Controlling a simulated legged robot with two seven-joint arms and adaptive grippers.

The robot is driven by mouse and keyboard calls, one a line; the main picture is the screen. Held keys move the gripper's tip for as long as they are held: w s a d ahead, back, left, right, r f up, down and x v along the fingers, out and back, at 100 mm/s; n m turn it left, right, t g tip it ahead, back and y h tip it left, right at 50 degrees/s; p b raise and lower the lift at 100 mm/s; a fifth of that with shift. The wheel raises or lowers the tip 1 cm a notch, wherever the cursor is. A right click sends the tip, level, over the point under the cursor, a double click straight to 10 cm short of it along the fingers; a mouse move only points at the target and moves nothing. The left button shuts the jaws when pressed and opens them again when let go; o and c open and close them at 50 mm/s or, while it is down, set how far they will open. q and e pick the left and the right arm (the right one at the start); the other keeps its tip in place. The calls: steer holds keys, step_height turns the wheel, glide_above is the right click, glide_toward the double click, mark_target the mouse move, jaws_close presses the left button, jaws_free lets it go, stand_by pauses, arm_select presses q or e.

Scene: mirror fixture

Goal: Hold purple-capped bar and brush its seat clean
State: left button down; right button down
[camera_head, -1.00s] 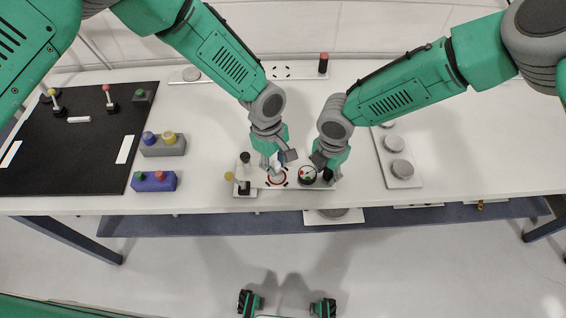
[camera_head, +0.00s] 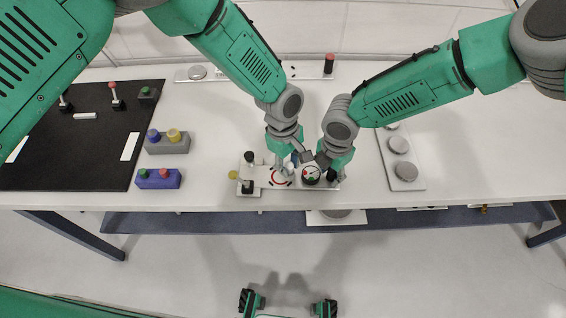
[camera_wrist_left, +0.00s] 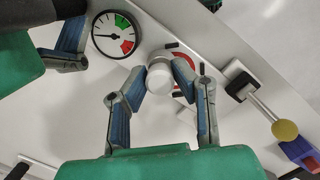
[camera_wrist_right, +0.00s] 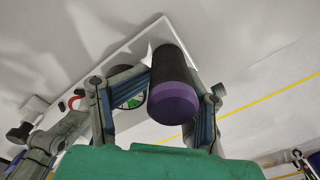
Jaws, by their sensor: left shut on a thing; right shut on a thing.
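My right gripper (camera_wrist_right: 155,105) is shut on a black bar with a purple cap (camera_wrist_right: 175,102), whose cap end faces the right wrist camera. In the head view the dark bar (camera_head: 331,174) is at the right end of a white plate. My left gripper (camera_wrist_left: 168,80) is shut on a white round-ended piece (camera_wrist_left: 160,77), perhaps the brush. It is at a red ring mark (camera_wrist_left: 183,60) on the plate, which also shows in the head view (camera_head: 281,184). Whether the white piece touches the plate is unclear. The bar's far end is hidden.
A round gauge (camera_wrist_left: 117,34) sits on the plate between the grippers. A lever with a yellow knob (camera_wrist_left: 284,130) stands left of the ring in the head view. Button boxes (camera_head: 158,179) and a black mat (camera_head: 75,150) are further left; grey discs (camera_head: 404,171) lie right.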

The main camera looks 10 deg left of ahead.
arm_select(q)
steer(key=shift+r, duration=0.1)
steer(key=shift+r, duration=2.95)
steer(key=shift+r, duration=0.1)
steer(key=shift+r, duration=1.4)
steer(key=shift+f, duration=0.1)
steer(key=shift+a+f, duration=0.1)
steer(key=shift+f, duration=3.6)
steer(key=shift+f, duration=0.95)
